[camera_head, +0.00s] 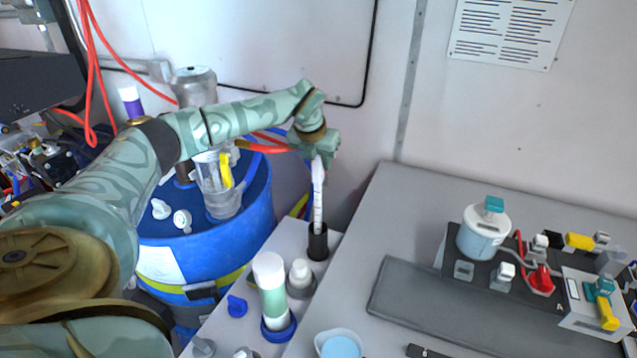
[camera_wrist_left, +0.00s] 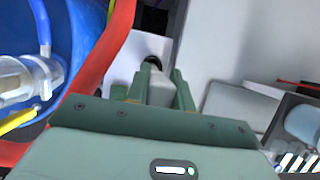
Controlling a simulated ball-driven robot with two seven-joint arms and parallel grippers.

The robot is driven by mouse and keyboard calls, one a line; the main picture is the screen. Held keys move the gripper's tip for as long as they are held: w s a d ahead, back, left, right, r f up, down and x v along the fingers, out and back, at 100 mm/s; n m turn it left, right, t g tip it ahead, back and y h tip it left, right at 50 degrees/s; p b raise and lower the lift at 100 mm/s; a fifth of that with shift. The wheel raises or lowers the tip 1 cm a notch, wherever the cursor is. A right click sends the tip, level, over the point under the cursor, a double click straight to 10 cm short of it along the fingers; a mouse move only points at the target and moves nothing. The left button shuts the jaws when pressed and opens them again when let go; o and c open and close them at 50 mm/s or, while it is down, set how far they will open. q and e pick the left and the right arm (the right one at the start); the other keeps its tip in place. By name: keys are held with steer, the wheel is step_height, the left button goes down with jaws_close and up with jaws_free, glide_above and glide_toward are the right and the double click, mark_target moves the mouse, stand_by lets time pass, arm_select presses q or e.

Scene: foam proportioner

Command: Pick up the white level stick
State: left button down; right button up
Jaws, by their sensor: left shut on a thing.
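The white level stick (camera_head: 317,200) stands nearly upright with marks along its side. Its lower end meets the mouth of a small black holder (camera_head: 318,244) on the grey bench; how deep it sits inside is hidden. My left gripper (camera_head: 318,160) is shut on the stick's upper end. In the left wrist view, my left gripper (camera_wrist_left: 157,92) has the pale stick (camera_wrist_left: 158,90) between its green fingers, with the black holder (camera_wrist_left: 153,62) beyond. My right gripper is not in view.
A blue drum (camera_head: 245,240) with a clear cylinder and red hoses stands left of the stick. A white-and-green bottle (camera_head: 271,285) and a small white bottle (camera_head: 300,275) stand close in front of the holder. A dark mat (camera_head: 430,300) with equipment lies right.

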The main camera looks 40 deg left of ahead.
arm_select(q)
step_height(320, 180, up, 28)
steer(key=p, duration=0.4)
step_height(320, 180, up, 12)
steer(key=p, duration=1.5)
